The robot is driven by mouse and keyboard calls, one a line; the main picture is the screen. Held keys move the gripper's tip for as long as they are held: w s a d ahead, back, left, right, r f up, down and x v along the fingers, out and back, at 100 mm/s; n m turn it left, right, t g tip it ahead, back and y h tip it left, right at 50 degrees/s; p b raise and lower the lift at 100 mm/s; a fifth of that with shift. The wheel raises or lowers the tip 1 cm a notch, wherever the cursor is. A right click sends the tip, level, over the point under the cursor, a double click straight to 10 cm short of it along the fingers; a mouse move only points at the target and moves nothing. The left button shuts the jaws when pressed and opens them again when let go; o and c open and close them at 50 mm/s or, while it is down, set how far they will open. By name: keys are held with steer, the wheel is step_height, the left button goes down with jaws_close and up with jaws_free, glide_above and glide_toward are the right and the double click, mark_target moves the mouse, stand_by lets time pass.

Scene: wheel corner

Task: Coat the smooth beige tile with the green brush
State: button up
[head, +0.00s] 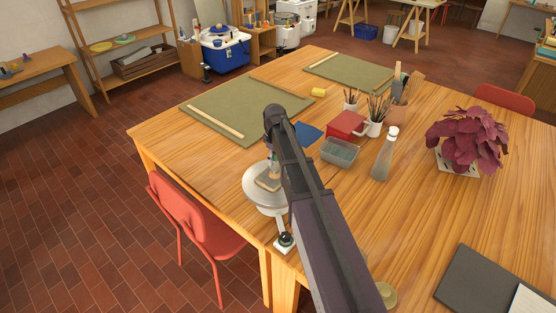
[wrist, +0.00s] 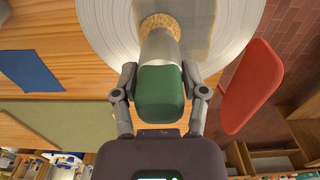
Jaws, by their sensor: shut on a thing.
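My gripper (wrist: 160,85) is shut on the green brush (wrist: 160,86), one finger on each side of its green handle. A pale metal band and tan bristles (wrist: 161,22) lie beyond the handle. The bristle end overlaps the beige tile (wrist: 201,22) in the wrist view; whether it touches I cannot tell for sure. The tile lies flat on a round pale wheel (wrist: 104,30). In the head view, the tile (head: 267,184) and the wheel (head: 258,198) are partly hidden behind my arm. The gripper itself is mostly hidden there.
A red chair (head: 196,225) stands close by the wheel at the table's front-left edge. On the wooden table (head: 420,210) are a clear tub (head: 340,152), a red box (head: 346,125), a bottle (head: 385,155), brush pots, and a potted plant (head: 467,140). Green mats lie farther back.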

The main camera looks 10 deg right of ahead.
steer(key=shift+w+a, duration=0.6)
steer(key=shift+w, duration=0.2)
steer(key=shift+w, duration=0.1)
steer(key=shift+w+a, duration=1.1)
steer(key=shift+w, duration=0.1)
steer(key=shift+r+p, duration=2.95)
steer(key=shift+r+p, duration=1.5)
steer(key=shift+f, duration=0.1)
